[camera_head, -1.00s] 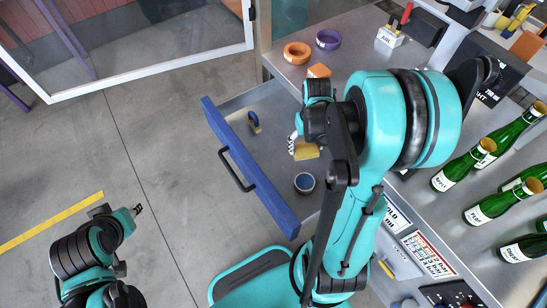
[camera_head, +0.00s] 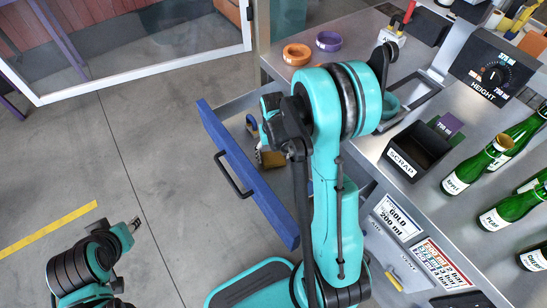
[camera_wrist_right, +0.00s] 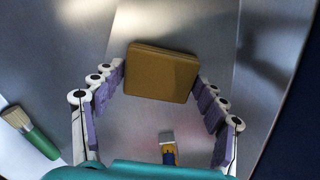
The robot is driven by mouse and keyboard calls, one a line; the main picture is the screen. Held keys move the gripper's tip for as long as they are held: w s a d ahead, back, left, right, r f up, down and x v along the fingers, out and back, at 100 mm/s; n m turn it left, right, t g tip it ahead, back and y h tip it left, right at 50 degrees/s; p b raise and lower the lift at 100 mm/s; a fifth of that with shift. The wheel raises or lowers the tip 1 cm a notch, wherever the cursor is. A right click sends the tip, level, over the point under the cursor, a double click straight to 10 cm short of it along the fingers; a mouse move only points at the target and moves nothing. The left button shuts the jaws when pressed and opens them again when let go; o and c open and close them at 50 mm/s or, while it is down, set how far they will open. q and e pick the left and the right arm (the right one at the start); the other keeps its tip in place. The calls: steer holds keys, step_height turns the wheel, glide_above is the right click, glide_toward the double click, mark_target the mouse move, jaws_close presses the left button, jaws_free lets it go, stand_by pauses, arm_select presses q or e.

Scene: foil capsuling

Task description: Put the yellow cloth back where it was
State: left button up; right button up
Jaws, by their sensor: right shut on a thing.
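The yellow cloth (camera_wrist_right: 161,72) is a folded, mustard-coloured pad between the fingers of my right gripper (camera_wrist_right: 160,85) in the wrist view. The gripper is shut on it. In the head view the cloth (camera_head: 271,158) shows over the open drawer, close behind its blue front (camera_head: 238,168). My right gripper (camera_head: 266,142) there is partly covered by my arm. I cannot tell whether the cloth touches the drawer floor. My left gripper (camera_head: 134,224) is low at the left, away from the drawer, too small to read.
A small blue-and-yellow tool (camera_wrist_right: 168,150) and a green-handled brush (camera_wrist_right: 32,132) show in the wrist view. The counter bears orange (camera_head: 296,54) and purple (camera_head: 329,41) rings, a SCRAP bin (camera_head: 417,150) and several green bottles (camera_head: 478,165). Floor left of the drawer is clear.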

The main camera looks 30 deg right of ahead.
steer(key=shift+f, duration=0.2)
steer(key=o, duration=1.1)
steer(key=shift+r, duration=0.1)
